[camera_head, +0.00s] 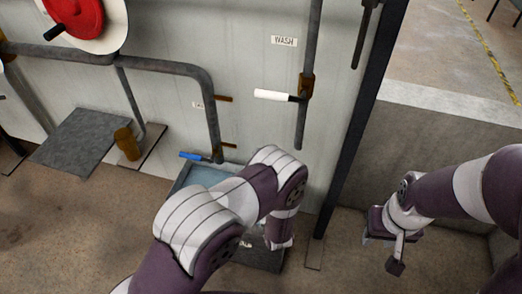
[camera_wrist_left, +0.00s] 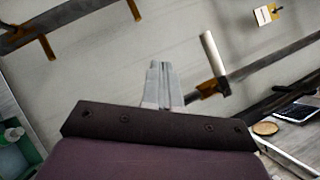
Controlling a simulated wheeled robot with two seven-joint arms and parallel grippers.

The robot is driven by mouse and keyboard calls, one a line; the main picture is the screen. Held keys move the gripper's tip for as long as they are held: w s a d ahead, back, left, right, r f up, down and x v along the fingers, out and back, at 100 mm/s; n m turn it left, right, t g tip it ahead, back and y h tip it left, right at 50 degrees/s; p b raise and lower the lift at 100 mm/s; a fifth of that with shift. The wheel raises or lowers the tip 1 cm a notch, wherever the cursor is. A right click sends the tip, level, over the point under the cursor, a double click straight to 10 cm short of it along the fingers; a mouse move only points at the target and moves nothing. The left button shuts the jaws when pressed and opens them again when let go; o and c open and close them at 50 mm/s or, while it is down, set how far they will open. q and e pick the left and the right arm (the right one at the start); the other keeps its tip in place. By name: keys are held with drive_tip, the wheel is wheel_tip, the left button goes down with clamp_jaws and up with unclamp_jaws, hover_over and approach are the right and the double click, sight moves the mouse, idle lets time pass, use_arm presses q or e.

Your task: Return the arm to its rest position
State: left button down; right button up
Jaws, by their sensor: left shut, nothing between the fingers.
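My left arm (camera_head: 200,225) rises from the bottom of the head view and bends at a raised joint. Its wrist (camera_head: 281,228) hangs down in front of the wall, over the dark-rimmed basin. The left fingers cannot be made out in the head view. In the left wrist view my left gripper (camera_wrist_left: 161,75) is shut and empty, pointing at the grey wall. My right arm (camera_head: 450,192) comes in from the right. My right gripper (camera_head: 385,252) hangs low over the floor and is too small to judge.
A basin (camera_head: 268,260) stands partly behind my left arm. A blue-handled valve (camera_head: 194,156) is above it. A white lever (camera_head: 274,95) sticks out near a vertical pipe (camera_head: 307,70). A red wheel (camera_head: 78,16) is at upper left. Bare floor (camera_head: 80,240) lies at lower left.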

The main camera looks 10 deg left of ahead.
use_arm(q)
drive_tip(key=shift+d, duration=0.1)
drive_tip(key=s+d+f+n+g+h, duration=0.2)
drive_tip(key=f+n+g+h, duration=0.25)
drive_tip(key=f+g, duration=0.2)
drive_tip(key=s+d+f+n+g+h, duration=0.3)
drive_tip(key=f+n+g+h, duration=0.15)
drive_tip(key=f+n, duration=0.2)
drive_tip(key=s+a+r+n+g+p, duration=0.1)
drive_tip(key=s+a+r+n+g, duration=0.25)
drive_tip(key=s+r, duration=0.3)
drive_tip(key=s+a+r+n+g, duration=0.25)
drive_tip(key=s+r+g, duration=0.25)
drive_tip(key=s, duration=0.3)
drive_tip(key=a+r+n+t, duration=0.1)
drive_tip(key=a+r, duration=0.5)
drive_tip(key=r, duration=0.2)
drive_tip(key=shift+s+a+n, duration=0.25)
drive_tip(key=shift+s+n, duration=0.05)
drive_tip(key=shift+s, duration=0.05)
